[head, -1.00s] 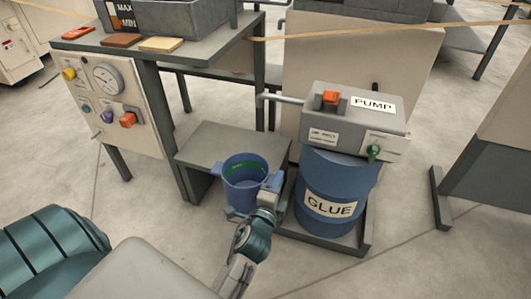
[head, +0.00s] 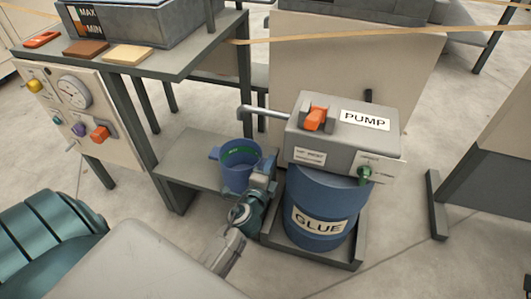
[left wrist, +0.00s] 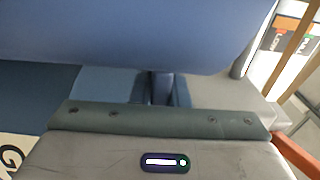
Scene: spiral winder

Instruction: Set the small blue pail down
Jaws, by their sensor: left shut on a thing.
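The small blue pail (head: 237,176) is upright, with a green mark on its inner wall. It is at the right end of the low grey shelf (head: 190,150), left of the glue drum. I cannot tell whether its bottom touches the shelf. My left gripper (head: 264,176) is shut on the pail at its right side, on what seems to be a side lug. In the left wrist view the pail wall (left wrist: 150,35) fills the top, and the gripper's fingers (left wrist: 160,88) are partly hidden under it. My right gripper is not in view.
The blue glue drum (head: 322,200) stands close on the right, in a grey tray (head: 310,255). The pump box (head: 340,135) is on top, its pipe (head: 262,110) reaching left above the pail's area. A higher table (head: 190,55) and gauge panel (head: 80,115) stand left.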

